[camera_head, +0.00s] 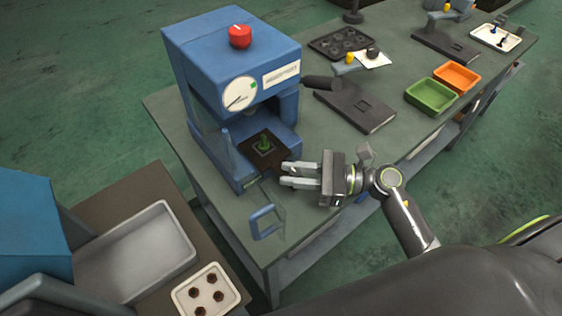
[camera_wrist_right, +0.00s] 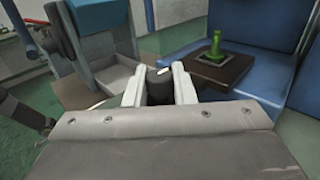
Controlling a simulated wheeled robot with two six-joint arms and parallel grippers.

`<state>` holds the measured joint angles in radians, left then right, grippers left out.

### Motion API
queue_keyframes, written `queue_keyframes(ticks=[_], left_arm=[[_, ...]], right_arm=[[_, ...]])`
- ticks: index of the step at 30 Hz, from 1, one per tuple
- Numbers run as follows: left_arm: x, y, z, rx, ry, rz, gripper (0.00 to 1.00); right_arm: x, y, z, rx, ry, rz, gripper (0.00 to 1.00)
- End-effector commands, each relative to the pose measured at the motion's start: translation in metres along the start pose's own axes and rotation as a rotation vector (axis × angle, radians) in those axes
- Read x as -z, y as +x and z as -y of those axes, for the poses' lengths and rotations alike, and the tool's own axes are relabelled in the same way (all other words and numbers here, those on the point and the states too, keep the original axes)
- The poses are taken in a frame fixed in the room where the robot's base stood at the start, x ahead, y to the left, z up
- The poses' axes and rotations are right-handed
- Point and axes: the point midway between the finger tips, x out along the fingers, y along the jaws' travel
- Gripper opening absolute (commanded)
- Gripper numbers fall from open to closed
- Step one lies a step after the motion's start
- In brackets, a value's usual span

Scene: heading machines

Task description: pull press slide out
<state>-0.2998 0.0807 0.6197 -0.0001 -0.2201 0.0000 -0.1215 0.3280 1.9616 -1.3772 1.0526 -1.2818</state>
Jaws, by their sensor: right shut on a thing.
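The blue press (camera_head: 235,65) stands on the workbench, with a red knob and a round dial. Its dark brown slide (camera_head: 270,153) lies low at the press opening and bears a green piece (camera_head: 264,142) standing upright. In the right wrist view the slide (camera_wrist_right: 222,74) and green piece (camera_wrist_right: 214,45) are at the upper right. My right gripper (camera_head: 284,174) is at the front edge of the slide. It is shut on a dark round knob (camera_wrist_right: 159,84), seen between its fingers in the wrist view. My left gripper is not in view.
A blue loop-shaped handle (camera_head: 265,221) is near the bench's front edge. A green bin (camera_head: 431,96) and an orange bin (camera_head: 456,78) stand at the right. A dark plate (camera_head: 355,106) lies behind the gripper.

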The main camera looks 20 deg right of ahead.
Motion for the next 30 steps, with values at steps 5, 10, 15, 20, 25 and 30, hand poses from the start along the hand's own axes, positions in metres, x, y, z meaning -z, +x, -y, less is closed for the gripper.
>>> queue_keyframes(ticks=[5, 10, 15, 20, 25, 30], left_arm=[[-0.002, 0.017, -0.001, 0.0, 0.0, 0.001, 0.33], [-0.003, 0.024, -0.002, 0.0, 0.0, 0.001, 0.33], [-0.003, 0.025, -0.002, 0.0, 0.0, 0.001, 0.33], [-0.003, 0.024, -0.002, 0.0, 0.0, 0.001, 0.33], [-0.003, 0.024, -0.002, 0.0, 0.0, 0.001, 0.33], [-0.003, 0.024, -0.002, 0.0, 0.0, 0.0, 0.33]], right_arm=[[0.006, -0.031, -0.031, -0.002, 0.001, -0.009, 0.0], [0.004, -0.049, -0.048, -0.001, 0.0, -0.006, 0.0], [0.001, -0.053, -0.054, -0.002, 0.002, -0.003, 0.0], [0.0, -0.053, -0.054, -0.001, 0.002, -0.003, 0.0], [0.0, -0.053, -0.053, -0.001, 0.002, -0.002, 0.32], [0.0, -0.053, -0.053, -0.002, 0.002, -0.002, 0.43]])
